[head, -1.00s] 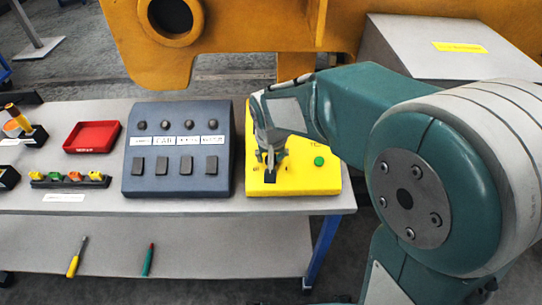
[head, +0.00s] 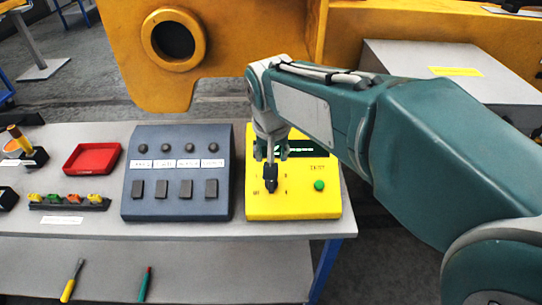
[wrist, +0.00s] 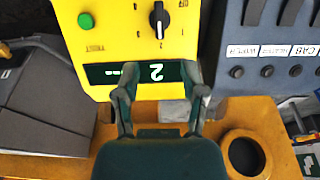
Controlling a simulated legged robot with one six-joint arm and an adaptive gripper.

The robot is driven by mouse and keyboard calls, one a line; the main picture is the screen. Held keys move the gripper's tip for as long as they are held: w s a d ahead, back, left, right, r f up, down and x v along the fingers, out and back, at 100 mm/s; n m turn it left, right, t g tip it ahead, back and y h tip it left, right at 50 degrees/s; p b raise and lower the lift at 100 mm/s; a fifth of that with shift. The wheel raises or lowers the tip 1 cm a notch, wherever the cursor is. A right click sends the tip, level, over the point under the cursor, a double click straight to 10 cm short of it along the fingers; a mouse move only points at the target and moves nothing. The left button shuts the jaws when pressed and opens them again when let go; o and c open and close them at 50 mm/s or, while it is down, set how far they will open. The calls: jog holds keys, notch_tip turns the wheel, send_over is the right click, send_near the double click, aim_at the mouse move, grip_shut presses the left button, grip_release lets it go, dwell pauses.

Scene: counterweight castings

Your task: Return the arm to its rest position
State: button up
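My gripper (head: 267,158) hangs over the yellow test box (head: 312,205), above and behind its black rotary knob (head: 270,178) in the head view. In the wrist view my gripper (wrist: 162,88) shows two fingers spread apart with nothing between them. The knob (wrist: 158,20) stands clear of the fingertips there. The dark display (wrist: 100,73) reads a digit like 2 and lies partly behind the fingers. The green button (wrist: 86,21) sits beside the knob. My arm reaches in from the right and covers part of the box's right edge.
The bench (head: 75,225) also bears a blue-grey switch panel (head: 178,203) and a red tray (head: 92,158). A large orange casting (head: 215,60) stands behind. A grey block (head: 440,85) is at the right rear. Screwdrivers lie on the lower shelf (head: 210,275).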

jog(key=s+d+t, duration=0.3)
jog(key=s+d, duration=0.9)
jog(key=s, duration=0.4)
jog(key=shift+s+d+f, duration=0.2)
jog(key=shift+s+d, duration=0.05)
jog(key=shift+s, duration=0.1)
jog(key=shift+c, duration=0.3)
dwell(1.0)
grip_shut()
dwell(0.9)
jog(key=shift+w, duration=0.15)
